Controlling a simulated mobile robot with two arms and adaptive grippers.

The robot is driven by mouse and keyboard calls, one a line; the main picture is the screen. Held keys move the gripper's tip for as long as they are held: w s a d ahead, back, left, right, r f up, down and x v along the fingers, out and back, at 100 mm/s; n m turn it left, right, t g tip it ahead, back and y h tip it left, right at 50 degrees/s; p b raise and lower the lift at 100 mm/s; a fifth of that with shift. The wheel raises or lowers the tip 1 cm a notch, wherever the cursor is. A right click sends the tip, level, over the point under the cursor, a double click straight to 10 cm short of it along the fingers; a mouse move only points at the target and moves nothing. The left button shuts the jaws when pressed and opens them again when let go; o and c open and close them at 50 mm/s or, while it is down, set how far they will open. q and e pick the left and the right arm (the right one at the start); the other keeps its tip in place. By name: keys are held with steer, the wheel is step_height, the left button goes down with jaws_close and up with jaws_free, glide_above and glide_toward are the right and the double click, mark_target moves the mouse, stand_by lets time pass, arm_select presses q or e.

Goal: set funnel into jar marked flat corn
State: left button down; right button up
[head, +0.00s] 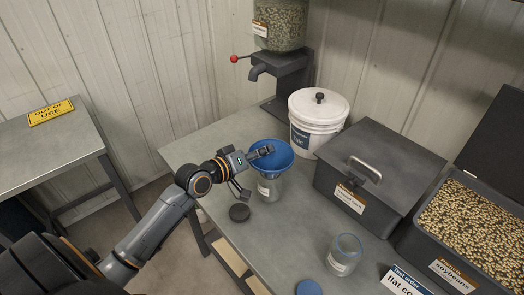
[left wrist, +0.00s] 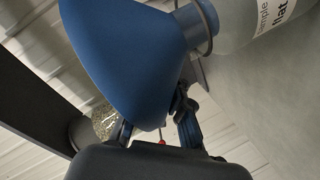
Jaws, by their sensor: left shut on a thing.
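The blue funnel (head: 284,160) is over the clear jar (head: 271,189) near the table's left edge. It also shows large in the left wrist view (left wrist: 125,60). There the jar (left wrist: 235,22) has a white label reading "sample" and "flat". The spout (left wrist: 196,28) is at the jar's mouth and appears to pass inside the rim; how deep it sits is hard to tell. My left gripper (head: 262,153) is shut on the funnel's side, with the fingers at its wall. My right gripper is not in view.
A white bucket (head: 318,120), a grey bin (head: 373,170), a soybean bin (head: 470,225) and a seed dispenser (head: 281,65) bound the back and right.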

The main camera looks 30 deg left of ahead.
arm_select(q)
steer(key=c, duration=0.7)
jaws_free()
steer(key=shift+r, duration=0.15)
steer(key=shift+r+p, duration=3.9)
steer(key=shift+p, duration=0.2)
steer(key=shift+f, duration=0.1)
